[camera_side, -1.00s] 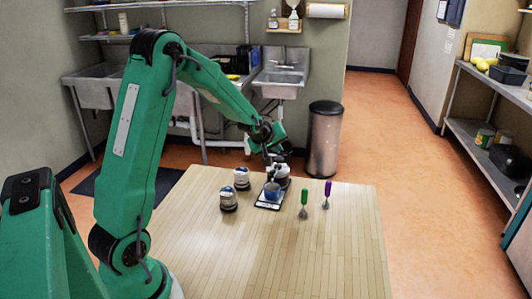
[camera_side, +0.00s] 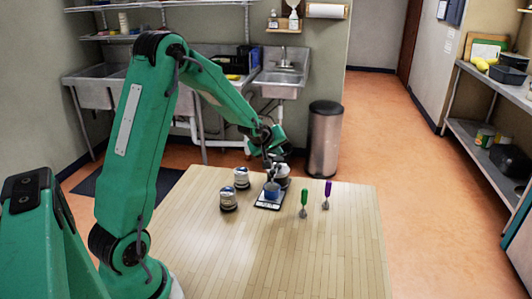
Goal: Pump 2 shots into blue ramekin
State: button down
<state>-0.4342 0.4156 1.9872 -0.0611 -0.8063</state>
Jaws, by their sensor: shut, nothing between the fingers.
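The blue ramekin (camera_side: 271,190) sits upright on a small dark flat stand with a pale edge (camera_side: 267,204), near the far side of the wooden table. A rounded white and dark container (camera_side: 283,171), which may be the pump dispenser, stands just behind the ramekin. Its top is partly hidden by my gripper. My gripper (camera_side: 268,168) points down, shut and empty, at the dispenser's left, above and behind the ramekin. At this size I cannot tell whether it touches the dispenser.
Two white and dark jars (camera_side: 241,178) (camera_side: 228,199) stand left of the ramekin. A green-handled tool (camera_side: 304,201) and a purple-handled tool (camera_side: 327,192) stand upright to its right. The table's front and right parts are clear. A trash can (camera_side: 325,140) stands beyond the table.

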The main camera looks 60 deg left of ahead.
aim_at(277, 159)
jog(key=shift+f, duration=1.25)
dwell(1.5)
jog(key=shift+r, duration=1.75)
jog(key=shift+r, duration=0.1)
jog(key=shift+r, duration=2.9)
jog(key=shift+r, duration=1.4)
